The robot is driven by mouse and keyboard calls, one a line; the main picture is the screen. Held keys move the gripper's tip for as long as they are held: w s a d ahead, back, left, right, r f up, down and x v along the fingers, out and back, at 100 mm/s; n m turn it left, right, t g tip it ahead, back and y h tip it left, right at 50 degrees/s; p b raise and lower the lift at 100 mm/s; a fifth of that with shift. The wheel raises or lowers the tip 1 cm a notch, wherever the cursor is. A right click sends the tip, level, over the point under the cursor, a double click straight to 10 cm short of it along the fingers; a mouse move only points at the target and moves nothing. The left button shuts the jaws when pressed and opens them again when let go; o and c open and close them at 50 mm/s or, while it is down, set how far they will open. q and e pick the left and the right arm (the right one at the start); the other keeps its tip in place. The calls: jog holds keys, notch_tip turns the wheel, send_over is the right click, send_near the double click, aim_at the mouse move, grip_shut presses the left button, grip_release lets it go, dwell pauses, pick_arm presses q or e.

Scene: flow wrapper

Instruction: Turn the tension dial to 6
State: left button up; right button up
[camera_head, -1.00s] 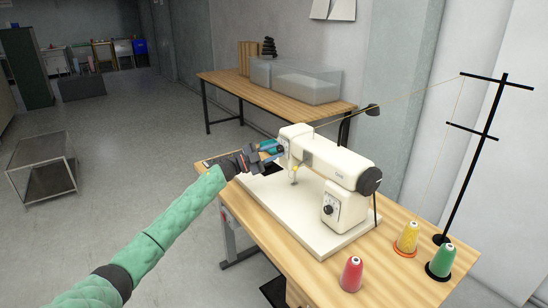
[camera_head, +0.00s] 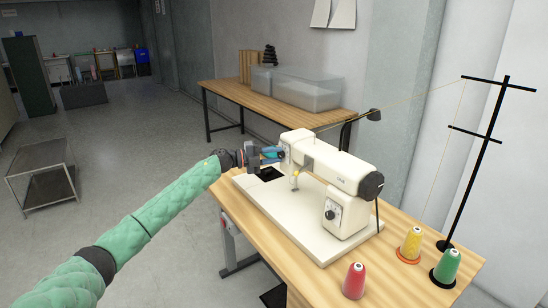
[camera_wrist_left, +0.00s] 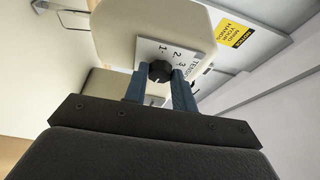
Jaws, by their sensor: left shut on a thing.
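The white sewing machine (camera_head: 335,170) stands on a wooden table. In the left wrist view, the tension dial (camera_wrist_left: 159,71) is a small black knob on a white plate (camera_wrist_left: 170,52) marked 1, 2, 3 and partly visible lettering. The higher numbers are hidden or out of view, and I cannot read the dial's setting. My left gripper (camera_head: 281,154) reaches the machine's left end from the left. Its blue fingers (camera_wrist_left: 160,85) are on either side of the dial and shut on it. In the head view the dial is hidden by the fingers. My right gripper is not in view.
Red (camera_head: 354,281), yellow (camera_head: 411,245) and green (camera_head: 445,266) thread cones stand on the right of the table (camera_head: 310,275), near a black thread stand (camera_head: 478,160). A second table (camera_head: 225,85) with clear bins stands behind. Open floor lies left.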

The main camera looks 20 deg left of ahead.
pick_arm(q)
jog(key=shift+f, duration=0.15)
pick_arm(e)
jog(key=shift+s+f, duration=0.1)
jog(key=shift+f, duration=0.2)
pick_arm(q)
jog(key=o, duration=1)
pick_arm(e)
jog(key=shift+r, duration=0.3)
pick_arm(q)
jog(key=shift+s+a, duration=0.15)
jog(key=shift+a, duration=0.15)
jog(key=shift+b+v, duration=0.75)
jog(key=shift+v, duration=2.8)
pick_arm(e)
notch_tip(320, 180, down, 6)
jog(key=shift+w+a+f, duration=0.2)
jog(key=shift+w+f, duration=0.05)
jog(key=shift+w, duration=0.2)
